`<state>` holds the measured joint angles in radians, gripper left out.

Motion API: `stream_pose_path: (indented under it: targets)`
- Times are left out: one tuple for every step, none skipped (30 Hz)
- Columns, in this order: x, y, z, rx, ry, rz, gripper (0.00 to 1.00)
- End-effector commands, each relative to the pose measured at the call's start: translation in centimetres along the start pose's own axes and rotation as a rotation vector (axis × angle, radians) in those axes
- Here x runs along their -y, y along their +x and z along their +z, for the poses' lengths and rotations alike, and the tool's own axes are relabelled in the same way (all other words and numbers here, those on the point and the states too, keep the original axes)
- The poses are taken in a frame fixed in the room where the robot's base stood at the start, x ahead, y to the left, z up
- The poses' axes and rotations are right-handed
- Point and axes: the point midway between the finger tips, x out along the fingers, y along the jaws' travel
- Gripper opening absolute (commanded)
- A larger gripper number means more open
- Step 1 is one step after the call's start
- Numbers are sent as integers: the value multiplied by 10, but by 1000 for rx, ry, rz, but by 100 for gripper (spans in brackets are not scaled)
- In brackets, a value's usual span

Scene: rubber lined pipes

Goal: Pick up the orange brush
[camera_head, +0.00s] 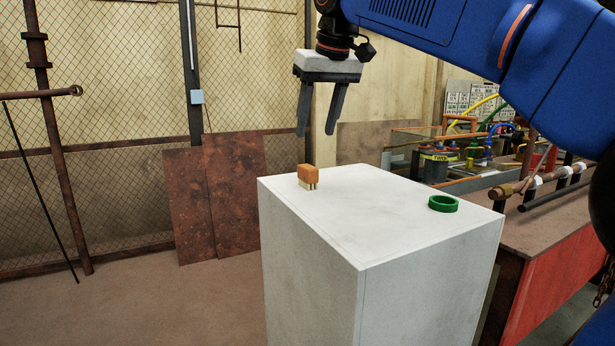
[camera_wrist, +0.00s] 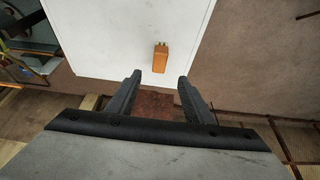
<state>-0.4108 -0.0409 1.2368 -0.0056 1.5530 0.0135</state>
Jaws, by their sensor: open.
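The orange brush (camera_head: 308,174) is a small block with an orange top and pale bristles below. It stands bristles down on the white block (camera_head: 380,215), near its far left corner. My gripper (camera_head: 316,134) is open and empty, pointing down in the air above the brush, apart from it. In the wrist view the brush (camera_wrist: 160,57) lies ahead of the two dark fingertips (camera_wrist: 158,78), near the white block's edge, with nothing between the fingers.
A green ring (camera_head: 443,203) lies on the right side of the white block. A workbench (camera_head: 540,225) with pipes and fittings stands close on the right. Rusty panels (camera_head: 215,195) lean on the mesh fence behind. The rest of the white top is bare.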

Motion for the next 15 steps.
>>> stream_pose_path:
  targets:
    - [0, 9, 1, 3, 0, 0, 47]
    - [0, 14, 1, 2, 0, 0, 47]
    - [0, 22, 1, 3, 0, 0, 47]
    - [0, 27, 1, 2, 0, 0, 47]
    - [0, 32, 1, 2, 0, 0, 47]
    - [0, 39, 1, 3, 0, 0, 47]
    - [0, 44, 0, 2, 0, 0, 47]
    - [0, 49, 1, 3, 0, 0, 47]
    - [0, 55, 1, 2, 0, 0, 47]
    - [0, 59, 0, 1, 0, 0, 47]
    - [0, 62, 0, 2, 0, 0, 47]
    - [0, 66, 0, 2, 0, 0, 47]
    - [0, 69, 0, 2, 0, 0, 47]
    - [0, 70, 0, 1, 0, 0, 47]
    - [0, 72, 0, 0, 0, 0, 47]
